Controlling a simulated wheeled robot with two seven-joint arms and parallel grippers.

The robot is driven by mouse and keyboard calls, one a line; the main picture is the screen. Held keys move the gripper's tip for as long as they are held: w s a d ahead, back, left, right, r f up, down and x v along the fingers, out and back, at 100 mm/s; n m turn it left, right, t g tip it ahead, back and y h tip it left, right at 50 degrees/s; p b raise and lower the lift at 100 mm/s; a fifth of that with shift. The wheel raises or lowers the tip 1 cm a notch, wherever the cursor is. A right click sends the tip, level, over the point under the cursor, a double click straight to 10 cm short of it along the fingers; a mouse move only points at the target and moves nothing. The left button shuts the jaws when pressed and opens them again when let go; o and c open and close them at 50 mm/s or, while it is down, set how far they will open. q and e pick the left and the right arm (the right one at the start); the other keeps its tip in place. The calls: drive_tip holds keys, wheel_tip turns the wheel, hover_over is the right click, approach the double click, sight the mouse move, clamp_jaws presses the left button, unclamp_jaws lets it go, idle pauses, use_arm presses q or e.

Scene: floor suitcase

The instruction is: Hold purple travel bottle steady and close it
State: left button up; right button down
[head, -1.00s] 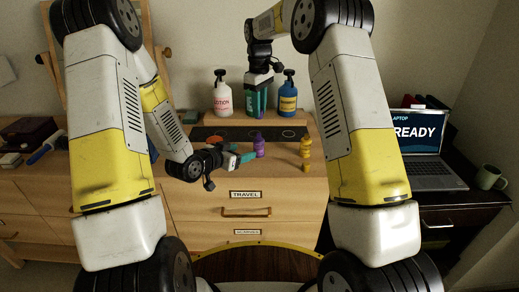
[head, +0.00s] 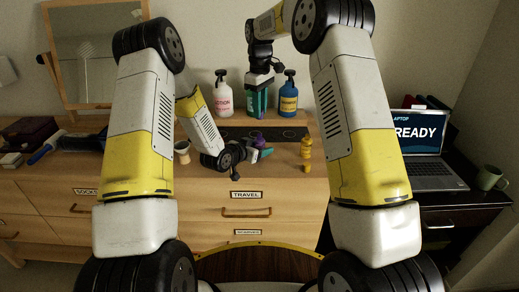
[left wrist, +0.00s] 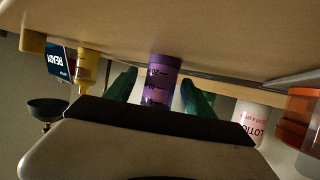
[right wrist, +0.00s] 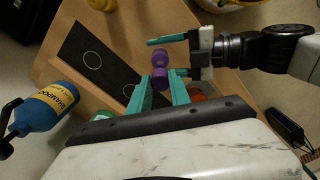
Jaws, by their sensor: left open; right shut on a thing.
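The purple travel bottle (head: 257,134) stands upright on the dresser, partly hidden by my left gripper (head: 263,152) in the head view. In the left wrist view, the purple bottle (left wrist: 160,82) with dark marks is between my spread teal fingers (left wrist: 158,90), with gaps on both sides. It also shows near my left fingers in the right wrist view (right wrist: 161,58). My right gripper (head: 257,108) points down above the bottle. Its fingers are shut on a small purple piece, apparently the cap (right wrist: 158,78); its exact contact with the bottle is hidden.
A yellow bottle (head: 306,154) stands right of the purple one. White lotion (head: 223,98) and blue shampoo (head: 288,97) pump bottles stand behind, on either side of my right gripper. A dark strip with circles (head: 230,132) lies behind the purple bottle. A laptop (head: 425,145) is far right.

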use_arm(q)
clamp_jaws()
use_arm(e)
drive_tip(key=shift+f, duration=2.5)
drive_tip(key=shift+f, duration=0.9)
drive_tip(key=shift+f, duration=0.55)
